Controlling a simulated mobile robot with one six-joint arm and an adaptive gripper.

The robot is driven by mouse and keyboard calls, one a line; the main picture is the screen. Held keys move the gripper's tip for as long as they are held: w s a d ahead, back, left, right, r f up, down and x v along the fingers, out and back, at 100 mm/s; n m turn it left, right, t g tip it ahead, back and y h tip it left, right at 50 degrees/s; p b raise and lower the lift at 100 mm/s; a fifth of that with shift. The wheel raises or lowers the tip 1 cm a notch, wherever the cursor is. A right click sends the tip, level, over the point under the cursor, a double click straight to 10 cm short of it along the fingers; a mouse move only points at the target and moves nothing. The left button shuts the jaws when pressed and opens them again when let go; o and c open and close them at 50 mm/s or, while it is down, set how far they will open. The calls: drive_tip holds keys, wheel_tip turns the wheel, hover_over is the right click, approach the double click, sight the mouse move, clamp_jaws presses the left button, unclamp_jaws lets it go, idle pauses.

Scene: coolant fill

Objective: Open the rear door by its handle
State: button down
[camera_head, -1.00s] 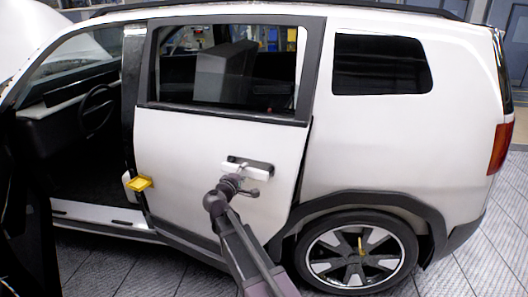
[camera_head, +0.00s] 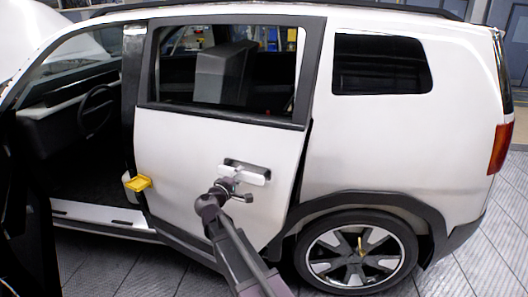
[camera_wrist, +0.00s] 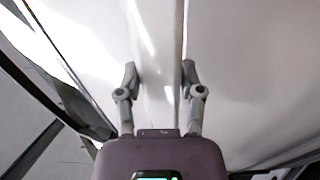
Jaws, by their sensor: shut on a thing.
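The white rear door (camera_head: 190,160) is in the middle of the head view. Its white handle (camera_head: 252,178) sits below a dark recess, near the door's back edge. My gripper (camera_head: 233,183) is at the handle, shut on it. In the wrist view my two gripper fingers (camera_wrist: 160,75) stand on either side of a pale bar, the handle (camera_wrist: 158,95). A dark gap shows along the door's back edge in the head view. The door stands close to the car's side; I cannot tell exactly how far it is out.
The front doorway (camera_head: 90,140) is open, with a steering wheel (camera_head: 96,108) inside. A yellow piece (camera_head: 138,183) sticks out at the door's front edge. The rear wheel (camera_head: 357,250) is at lower right. Tiled floor is clear around the car.

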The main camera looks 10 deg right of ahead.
drive_tip(key=shift+s+a+h, duration=0.3)
drive_tip(key=shift+s+a, duration=0.25)
drive_tip(key=shift+s, duration=0.1)
drive_tip(key=shift+c, duration=1)
unclamp_jaws()
drive_tip(key=shift+s+a, duration=0.1)
drive_tip(key=v, duration=0.9)
drive_tip(key=shift+s+a, duration=0.25)
drive_tip(key=shift+d+r, duration=0.1)
idle(0.4)
